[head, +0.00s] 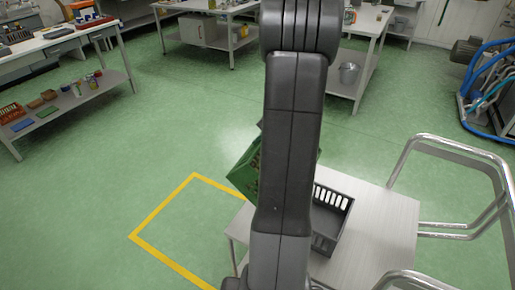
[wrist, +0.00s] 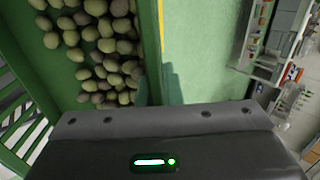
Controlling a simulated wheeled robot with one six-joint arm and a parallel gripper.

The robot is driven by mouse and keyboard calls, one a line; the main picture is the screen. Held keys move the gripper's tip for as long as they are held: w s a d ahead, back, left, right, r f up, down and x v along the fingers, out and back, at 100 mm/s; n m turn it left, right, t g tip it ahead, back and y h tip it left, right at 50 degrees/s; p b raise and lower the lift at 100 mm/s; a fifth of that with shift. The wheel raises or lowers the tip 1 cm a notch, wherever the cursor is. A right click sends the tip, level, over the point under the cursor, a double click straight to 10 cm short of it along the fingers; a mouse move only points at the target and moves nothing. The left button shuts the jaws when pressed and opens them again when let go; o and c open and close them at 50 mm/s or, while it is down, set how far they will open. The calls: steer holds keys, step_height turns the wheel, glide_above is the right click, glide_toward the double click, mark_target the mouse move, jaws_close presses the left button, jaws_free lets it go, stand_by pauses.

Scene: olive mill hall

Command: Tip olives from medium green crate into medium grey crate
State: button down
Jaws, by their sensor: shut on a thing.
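The green crate (head: 243,174) is in the air left of and above the grey crate, steeply tilted in the head view. My arm hides much of it. In the wrist view the green crate (wrist: 68,84) holds many green and brownish olives (wrist: 100,45). My gripper (wrist: 150,88) is shut on the green crate's wall. The grey crate (head: 330,222), with slatted sides, stands on a light table, partly hidden behind my arm. What I see of its inside looks empty.
The light table (head: 382,228) has free room right of the grey crate. Bent metal rails (head: 455,143) stand at its right. Yellow floor lines (head: 160,208) lie at left. Workbenches (head: 60,45) stand further back, with open green floor between.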

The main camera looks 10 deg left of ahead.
steer(key=shift+s+d+r+t+y+b, duration=0.25)
steer(key=shift+d+r+t+y+b, duration=0.15)
steer(key=shift+d+r+y+b, duration=0.5)
steer(key=s+d+t+y+b, duration=0.1)
steer(key=s+d+y+b, duration=0.1)
steer(key=d+y+b, duration=0.3)
steer(key=s+d+t+y+b, duration=0.2)
steer(key=d+b, duration=0.4)
steer(key=d, duration=0.4)
steer(key=shift+s+d+r+y, duration=0.35)
steer(key=shift+s+y, duration=0.45)
steer(key=shift+y, duration=0.6)
stand_by(0.9)
